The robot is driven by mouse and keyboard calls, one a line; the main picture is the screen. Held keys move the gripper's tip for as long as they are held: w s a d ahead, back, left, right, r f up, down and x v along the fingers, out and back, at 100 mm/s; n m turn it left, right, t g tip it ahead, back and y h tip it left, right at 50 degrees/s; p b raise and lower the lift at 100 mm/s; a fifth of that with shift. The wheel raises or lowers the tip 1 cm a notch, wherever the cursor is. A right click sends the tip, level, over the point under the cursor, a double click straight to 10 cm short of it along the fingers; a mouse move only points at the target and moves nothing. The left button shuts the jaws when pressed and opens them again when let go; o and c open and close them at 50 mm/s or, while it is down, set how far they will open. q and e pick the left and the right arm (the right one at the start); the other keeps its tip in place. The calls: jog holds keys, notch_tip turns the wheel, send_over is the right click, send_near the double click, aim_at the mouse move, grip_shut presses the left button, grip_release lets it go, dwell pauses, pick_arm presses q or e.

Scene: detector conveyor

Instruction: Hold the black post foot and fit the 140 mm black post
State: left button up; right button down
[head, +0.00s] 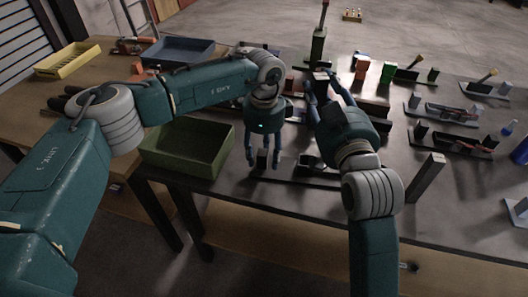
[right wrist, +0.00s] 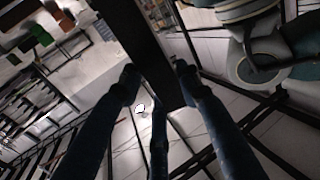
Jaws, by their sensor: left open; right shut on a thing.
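The black post (right wrist: 150,55) is a long dark square bar between the fingers of my right gripper (right wrist: 156,72) in the right wrist view. In the head view my right gripper (head: 322,92) is shut on it above the back of the dark table, and my own fingers hide most of it. My left gripper (head: 264,163) is open, pointing down at the table's near edge. A small dark upright block, apparently the black post foot (head: 262,158), shows between its fingers. I cannot tell whether the fingers touch it. The post is well apart from the foot.
A green bin (head: 160,160) stands left of my left gripper, with a blue tray (head: 178,50) and a yellow tray (head: 68,60) behind. Another dark upright post (head: 427,177) stands right of my right arm. Several small rail assemblies (head: 458,115) crowd the table's right side.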

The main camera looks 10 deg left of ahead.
aim_at(320, 113)
pick_arm(q)
grip_shut()
pick_arm(e)
jog(key=f+h, duration=0.1)
jog(key=f+m+h, duration=0.1)
jog(key=f, duration=0.1)
jog(key=f+m+h, duration=0.1)
jog(key=f, duration=0.1)
jog(key=shift+w+d+t, duration=0.15)
jog(key=shift+w+t, duration=0.1)
jog(key=shift+t, duration=0.05)
jog(key=shift+s+f+m+h, duration=0.25)
jog(key=shift+f+m+h, duration=0.4)
jog(key=shift+h, duration=0.35)
notch_tip(320, 113, down, 10)
